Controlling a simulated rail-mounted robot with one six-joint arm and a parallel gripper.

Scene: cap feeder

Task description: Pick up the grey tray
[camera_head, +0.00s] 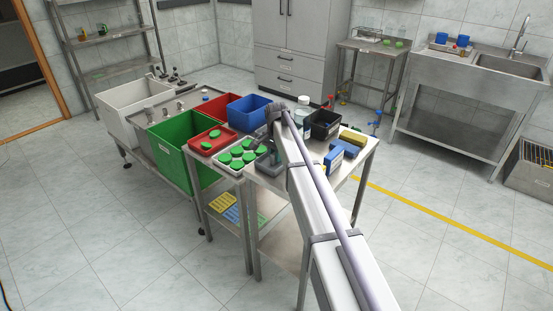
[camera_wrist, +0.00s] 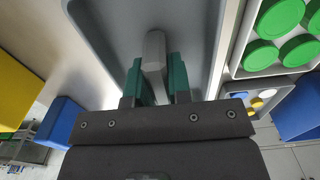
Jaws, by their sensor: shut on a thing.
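The grey tray (camera_wrist: 108,38) fills the upper middle of the wrist view. In the head view the tray (camera_head: 266,166) is on or just above the near steel table, partly hidden by my arm. My gripper (camera_wrist: 154,78) is shut on a raised grey grip of the tray (camera_wrist: 154,48), with a green finger pad on each side. In the head view my gripper (camera_head: 273,142) is mostly hidden behind my arm. I cannot tell whether the tray touches the table.
A pale tray of green caps (camera_head: 237,157) stands close to the left. Red, green and blue bins (camera_head: 185,150) are beyond it. A black bin (camera_head: 325,124), blue boxes (camera_head: 334,160) and a yellow block (camera_head: 353,137) stand to the right. The table's right front is mostly clear.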

